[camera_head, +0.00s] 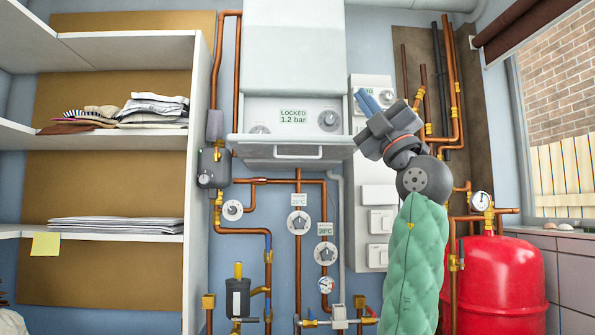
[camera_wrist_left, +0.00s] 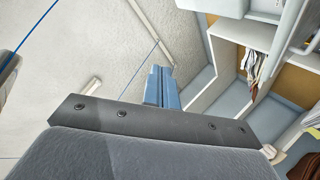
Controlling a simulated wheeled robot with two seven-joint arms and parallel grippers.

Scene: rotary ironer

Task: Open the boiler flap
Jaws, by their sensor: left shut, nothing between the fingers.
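The white boiler (camera_head: 293,48) hangs on the wall in the upper middle of the head view. Its flap (camera_head: 250,150), with a bar handle (camera_head: 298,152), stands folded down and outward at the boiler's bottom. Behind it the control panel shows, with a display (camera_head: 293,116) reading "LOCKED 1.2 bar" and knobs. My left gripper (camera_head: 364,98) is to the right of the panel and apart from the handle, its blue fingers shut and empty. The shut fingers also show in the left wrist view (camera_wrist_left: 161,78), pointing up past the grey palm. My right gripper is in neither view.
Copper pipes with dials (camera_head: 299,222) run below the boiler. White shelves (camera_head: 196,180) with folded cloth stand at the left. A red tank (camera_head: 500,285) and a window are at the right. White boxes (camera_head: 378,195) are on the wall beside my left arm.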

